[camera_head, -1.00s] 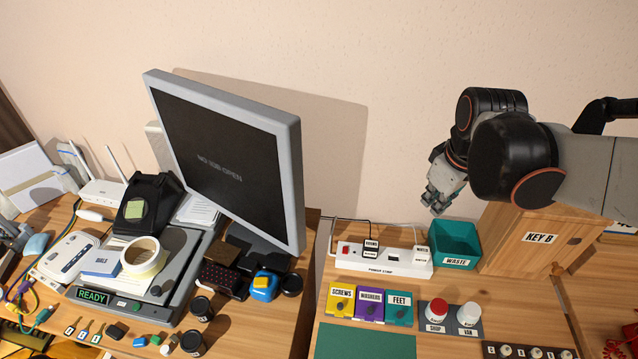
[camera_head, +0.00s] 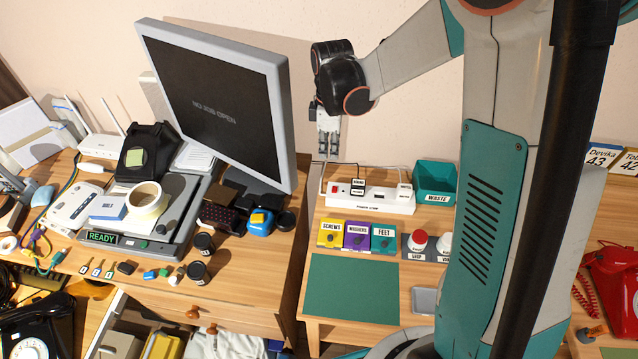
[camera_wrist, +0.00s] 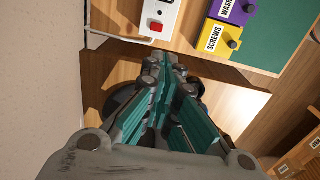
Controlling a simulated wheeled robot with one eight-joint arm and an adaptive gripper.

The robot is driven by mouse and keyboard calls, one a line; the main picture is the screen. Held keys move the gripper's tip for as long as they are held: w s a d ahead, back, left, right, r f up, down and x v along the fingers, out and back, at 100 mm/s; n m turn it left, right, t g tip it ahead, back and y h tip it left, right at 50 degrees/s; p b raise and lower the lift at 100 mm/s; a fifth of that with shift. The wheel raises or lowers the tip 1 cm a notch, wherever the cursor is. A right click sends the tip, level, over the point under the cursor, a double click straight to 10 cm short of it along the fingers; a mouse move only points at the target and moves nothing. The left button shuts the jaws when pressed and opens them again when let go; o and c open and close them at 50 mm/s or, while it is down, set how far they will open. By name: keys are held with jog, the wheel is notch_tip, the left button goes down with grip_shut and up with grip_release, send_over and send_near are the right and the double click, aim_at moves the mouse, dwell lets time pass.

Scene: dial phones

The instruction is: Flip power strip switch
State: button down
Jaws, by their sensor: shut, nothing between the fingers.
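The white power strip (camera_head: 378,196) lies at the back of the right-hand desk, near the wall. Its red switch (camera_head: 338,188) is at the strip's left end. In the wrist view the strip (camera_wrist: 157,18) shows at the top, with the red switch (camera_wrist: 155,26) just beyond my fingertips. My gripper (camera_head: 328,158) is shut and empty, pointing down above and slightly left of the strip's left end, apart from the switch. In the wrist view my gripper (camera_wrist: 165,68) shows its teal-lined fingers together. Whether the switch is on or off cannot be told.
Plugs and cords (camera_head: 357,185) stand in the strip. A teal waste bin (camera_head: 436,180) is to its right. Yellow, purple and teal boxes (camera_head: 357,236) stand in front. The monitor (camera_head: 215,105) is left of my gripper. A green mat (camera_head: 352,288) lies clear.

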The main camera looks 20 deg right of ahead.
jog(key=shift+f, duration=0.1)
jog(key=b, duration=0.5)
send_near(328, 193)
notch_tip(328, 193, down, 5)
jog(key=shift+f, duration=0.45)
jog(key=shift+s+f+b, duration=0.1)
jog(key=shift+f+b, duration=0.3)
jog(key=shift+b, duration=0.15)
jog(key=shift+r, duration=0.15)
